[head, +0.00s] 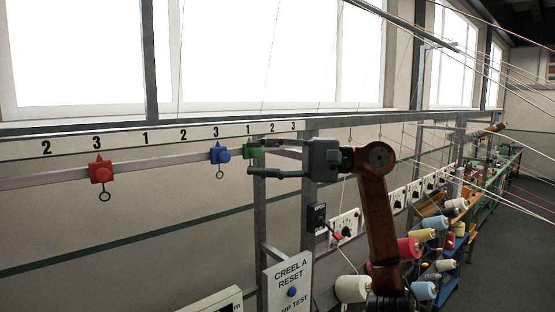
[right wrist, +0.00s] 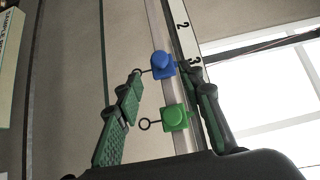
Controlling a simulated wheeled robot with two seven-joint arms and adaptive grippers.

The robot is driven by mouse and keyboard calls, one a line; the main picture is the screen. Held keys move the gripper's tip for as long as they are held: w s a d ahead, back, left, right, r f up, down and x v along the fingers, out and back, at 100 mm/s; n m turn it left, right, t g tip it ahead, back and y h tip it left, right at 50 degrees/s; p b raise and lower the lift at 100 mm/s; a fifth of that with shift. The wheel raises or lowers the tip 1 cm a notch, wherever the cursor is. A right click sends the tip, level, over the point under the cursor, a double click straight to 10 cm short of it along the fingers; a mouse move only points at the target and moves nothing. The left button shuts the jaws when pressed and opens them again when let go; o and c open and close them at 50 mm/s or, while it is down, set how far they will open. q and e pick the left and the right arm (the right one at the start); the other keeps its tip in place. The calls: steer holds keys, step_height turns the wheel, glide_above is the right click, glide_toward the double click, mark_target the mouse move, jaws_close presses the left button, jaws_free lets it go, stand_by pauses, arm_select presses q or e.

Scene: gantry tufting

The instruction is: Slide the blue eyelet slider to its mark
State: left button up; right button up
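The blue eyelet slider (head: 220,153) sits on the horizontal rail, just right of below a 3 on the number strip, its ring hanging down. My right gripper (head: 250,161) is open, fingers pointing left, just right of the blue slider. In the right wrist view the blue slider (right wrist: 163,65) shows between the fingertips (right wrist: 166,73), its ring close to one tip; I cannot tell if they touch. A green slider (right wrist: 174,117) appears deeper between the fingers; it is partly hidden by a finger in the head view. My left gripper is not in view.
A red slider (head: 101,173) sits farther left on the rail (head: 160,161). The number strip (head: 130,141) runs above it. A post and a reset sign (head: 290,280) stand below my right gripper. Yarn cones (head: 408,248) stand at right; threads cross the upper right.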

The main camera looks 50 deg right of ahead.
steer(key=v, duration=0.4)
steer(key=shift+s+d, duration=0.15)
steer(key=shift+s, duration=0.05)
stand_by(0.5)
